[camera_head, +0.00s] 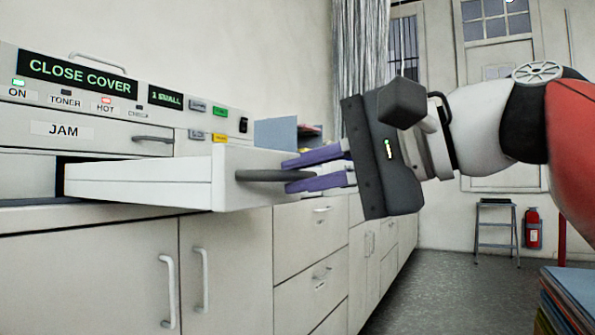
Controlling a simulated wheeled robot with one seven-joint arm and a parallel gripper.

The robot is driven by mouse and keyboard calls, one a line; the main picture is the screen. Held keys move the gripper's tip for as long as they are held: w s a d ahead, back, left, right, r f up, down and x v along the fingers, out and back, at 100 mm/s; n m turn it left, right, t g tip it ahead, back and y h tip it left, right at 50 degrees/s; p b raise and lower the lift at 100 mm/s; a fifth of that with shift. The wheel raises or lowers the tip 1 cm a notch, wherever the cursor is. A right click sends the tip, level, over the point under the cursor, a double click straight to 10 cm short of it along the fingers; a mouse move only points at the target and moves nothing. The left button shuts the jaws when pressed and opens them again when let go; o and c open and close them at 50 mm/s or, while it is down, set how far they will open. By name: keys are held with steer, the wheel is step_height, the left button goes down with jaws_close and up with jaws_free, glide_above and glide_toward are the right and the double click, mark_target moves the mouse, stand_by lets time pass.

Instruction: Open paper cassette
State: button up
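The paper cassette (140,183) is a white drawer standing well out of the front of the white machine (250,118). A dark grey bar handle (262,175) runs across its front face. My gripper (288,175) comes in from the right, with two purple fingers, one above and one below the right end of the handle. The fingers look shut on the handle, though the exact contact is partly hidden. The machine's display (77,74) reads "CLOSE COVER", and a smaller one (166,97) reads "1 SMALL".
A panel marked JAM (62,130) with its own dark handle (152,139) sits above the cassette. Cabinets (90,275) with white handles stand below. Coloured stacked sheets (570,300) are at the bottom right. The floor (440,295) in the middle is clear.

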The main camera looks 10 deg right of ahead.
steer(key=o, duration=0.4)
steer(key=p+v, duration=0.1)
steer(key=v, duration=0.6)
steer(key=shift+s+d+r, duration=0.1)
steer(key=shift+s+d, duration=0.15)
steer(key=shift+p, duration=0.3)
